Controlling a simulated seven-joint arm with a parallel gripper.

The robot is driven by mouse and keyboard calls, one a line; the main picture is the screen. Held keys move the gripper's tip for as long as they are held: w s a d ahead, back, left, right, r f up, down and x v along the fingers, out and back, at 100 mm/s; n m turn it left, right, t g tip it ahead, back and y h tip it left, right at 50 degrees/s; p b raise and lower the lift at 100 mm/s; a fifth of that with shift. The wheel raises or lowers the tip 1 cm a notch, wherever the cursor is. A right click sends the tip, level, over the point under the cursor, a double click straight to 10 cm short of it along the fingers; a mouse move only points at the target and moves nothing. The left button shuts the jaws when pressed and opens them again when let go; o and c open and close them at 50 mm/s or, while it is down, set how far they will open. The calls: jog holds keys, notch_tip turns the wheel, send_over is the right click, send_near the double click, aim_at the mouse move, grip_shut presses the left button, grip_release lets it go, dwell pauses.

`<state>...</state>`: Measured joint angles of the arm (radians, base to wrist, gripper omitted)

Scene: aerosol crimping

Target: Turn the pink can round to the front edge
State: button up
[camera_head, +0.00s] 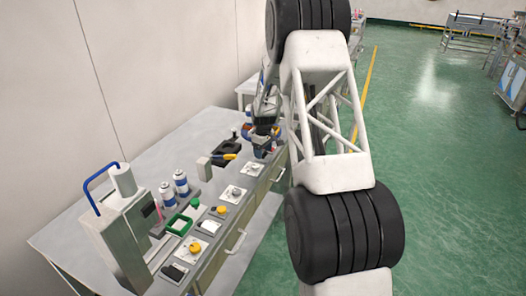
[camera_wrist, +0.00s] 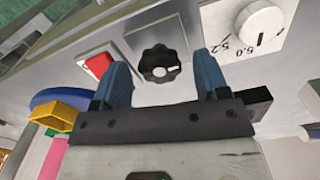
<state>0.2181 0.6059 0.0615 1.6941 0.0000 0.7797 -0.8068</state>
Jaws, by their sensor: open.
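My gripper (camera_wrist: 164,75) is open, with its two blue fingers apart. A black lobed knob (camera_wrist: 160,65) on a panel shows between the fingers in the wrist view; I cannot tell how near they are to it. In the head view my gripper (camera_head: 263,138) is at the far end of the bench, partly hidden by my arm. A pink surface (camera_wrist: 52,158) shows at the lower left of the wrist view, cut off, and may be the pink can. In the head view a small pink shape (camera_head: 149,210) stands beside the press at the near end; I cannot tell if it is the can.
A red switch (camera_wrist: 98,65) and a white dial (camera_wrist: 265,18) flank the knob. The bench (camera_head: 75,236) carries a metal press with a blue handle (camera_head: 122,215), two white-and-blue cans (camera_head: 181,183), a green-rimmed tray (camera_head: 180,225) and several yellow-knobbed panels along the front edge.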

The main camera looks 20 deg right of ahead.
jog(key=shift+c, duration=0.5)
jog(key=c, duration=0.8)
jog(key=shift+c, duration=0.2)
jog(key=shift+m, duration=0.4)
jog(key=m, duration=1.2)
jog(key=shift+m, duration=2.5)
